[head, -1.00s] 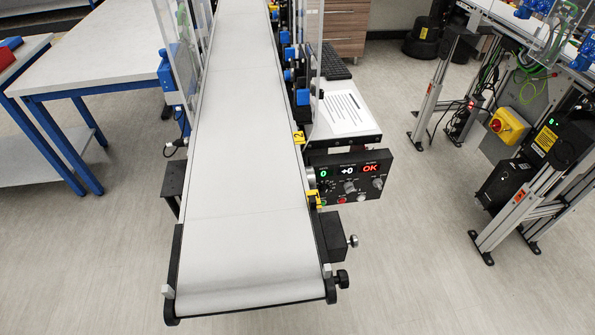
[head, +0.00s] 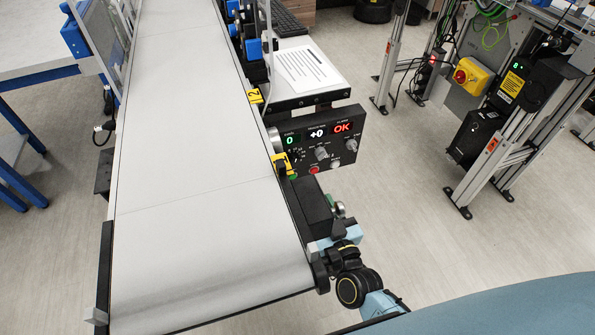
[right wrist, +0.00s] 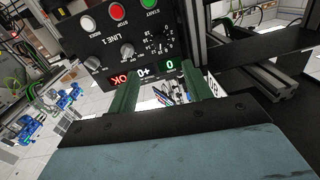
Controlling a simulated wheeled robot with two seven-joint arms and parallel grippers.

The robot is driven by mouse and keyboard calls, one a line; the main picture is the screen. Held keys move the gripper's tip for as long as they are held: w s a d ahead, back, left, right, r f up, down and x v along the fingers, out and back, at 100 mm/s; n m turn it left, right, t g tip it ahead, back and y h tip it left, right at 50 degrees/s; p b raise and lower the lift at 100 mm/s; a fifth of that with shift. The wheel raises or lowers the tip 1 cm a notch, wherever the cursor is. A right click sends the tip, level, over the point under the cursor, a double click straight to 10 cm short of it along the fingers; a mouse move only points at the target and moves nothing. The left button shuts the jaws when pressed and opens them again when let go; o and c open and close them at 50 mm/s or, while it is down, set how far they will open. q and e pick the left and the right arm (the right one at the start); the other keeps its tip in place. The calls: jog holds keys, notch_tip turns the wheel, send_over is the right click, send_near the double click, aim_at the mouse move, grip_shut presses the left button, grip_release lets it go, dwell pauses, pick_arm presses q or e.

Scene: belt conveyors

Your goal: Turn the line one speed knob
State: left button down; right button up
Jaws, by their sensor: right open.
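The LINE 1 control panel (head: 318,142) is a black box at the right side of the belt, with displays reading 0, +0 and OK. The speed knob (head: 297,156) is the small dark dial inside a numbered scale under the 0 display; its pointer is too small to read. The panel shows upside down in the right wrist view (right wrist: 103,48), with the dial (right wrist: 158,46) beyond the fingertips. My right gripper (head: 335,206) is below the panel, near the belt's end. Its green fingers (right wrist: 160,72) are open and apart from the knob. My left gripper is out of view.
Two grey knobs (head: 321,153) (head: 351,145) and a red button (head: 314,170) crowd the panel. The conveyor belt (head: 190,190) is empty. A yellow bracket (head: 282,165) sits left of the panel. Floor to the right is clear up to a metal frame (head: 500,160).

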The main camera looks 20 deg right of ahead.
jog(key=b, duration=0.1)
send_near(295, 162)
jog(key=w, duration=0.5)
jog(key=w+b, duration=0.1)
jog(key=w, duration=0.1)
jog(key=shift+w+a, duration=0.1)
jog(key=shift+a, duration=0.2)
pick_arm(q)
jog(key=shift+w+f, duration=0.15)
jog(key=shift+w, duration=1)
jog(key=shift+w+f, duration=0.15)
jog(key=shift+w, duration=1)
pick_arm(e)
jog(key=shift+w, duration=0.6)
jog(key=shift+c, duration=0.4)
jog(key=c, duration=0.9)
